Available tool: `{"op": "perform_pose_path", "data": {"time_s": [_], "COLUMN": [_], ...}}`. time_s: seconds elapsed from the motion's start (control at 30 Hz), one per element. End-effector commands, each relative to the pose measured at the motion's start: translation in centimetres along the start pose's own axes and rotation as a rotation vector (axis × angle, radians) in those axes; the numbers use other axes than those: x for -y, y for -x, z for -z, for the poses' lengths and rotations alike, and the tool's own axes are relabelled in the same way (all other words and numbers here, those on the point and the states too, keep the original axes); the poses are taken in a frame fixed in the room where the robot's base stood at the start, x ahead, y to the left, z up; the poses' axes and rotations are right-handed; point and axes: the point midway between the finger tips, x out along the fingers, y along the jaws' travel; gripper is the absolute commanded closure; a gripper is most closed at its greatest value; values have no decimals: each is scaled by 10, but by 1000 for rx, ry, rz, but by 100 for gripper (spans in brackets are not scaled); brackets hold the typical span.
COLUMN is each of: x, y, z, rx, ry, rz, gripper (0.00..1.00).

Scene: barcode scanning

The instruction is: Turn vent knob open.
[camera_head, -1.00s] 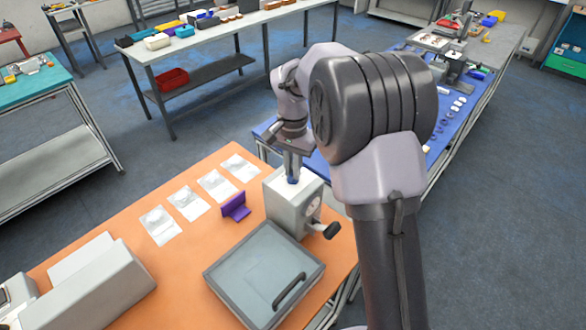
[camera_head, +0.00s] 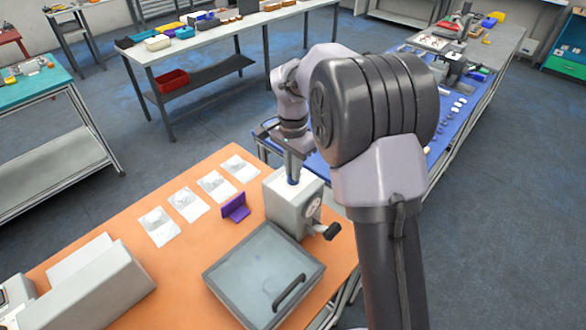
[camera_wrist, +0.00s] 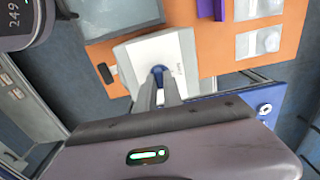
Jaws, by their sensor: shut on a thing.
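The vent knob is a small blue knob (camera_head: 293,181) on top of a light grey box-shaped device (camera_head: 284,212). My gripper (camera_head: 293,172) points down onto it from above. In the wrist view, the two fingers of my gripper (camera_wrist: 158,84) close on the blue knob (camera_wrist: 158,70) from both sides, hiding part of it. The white top of the device (camera_wrist: 188,50) has small dark lettering beside the knob. A round dial (camera_head: 313,206) and a black-ended lever (camera_head: 327,231) are on its side.
A grey case with a dark handle (camera_head: 240,262) sits in front of the device on the orange table (camera_head: 190,275). A purple stand (camera_head: 235,207) and several clear packets (camera_head: 187,202) lie to the left. A blue bench (camera_head: 436,150) runs behind.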

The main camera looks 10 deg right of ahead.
Motion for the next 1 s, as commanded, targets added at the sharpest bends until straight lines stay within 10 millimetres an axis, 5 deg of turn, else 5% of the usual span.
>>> {"op": "perform_pose_path", "data": {"time_s": [0.1,0.13,0.23,0.57,0.67,1.0], "x": [1,1,0,0,0,1], "y": [1,1,1,4,16,107], "z": [1,1,0,0,0,1], "rx": [-2,-2,-1,-1,-1,-2], "ry": [-1,-1,-1,0,0,-1], "rz": [3,3,2,1,2,4], "gripper": [100,83,67,67,67,67]}}
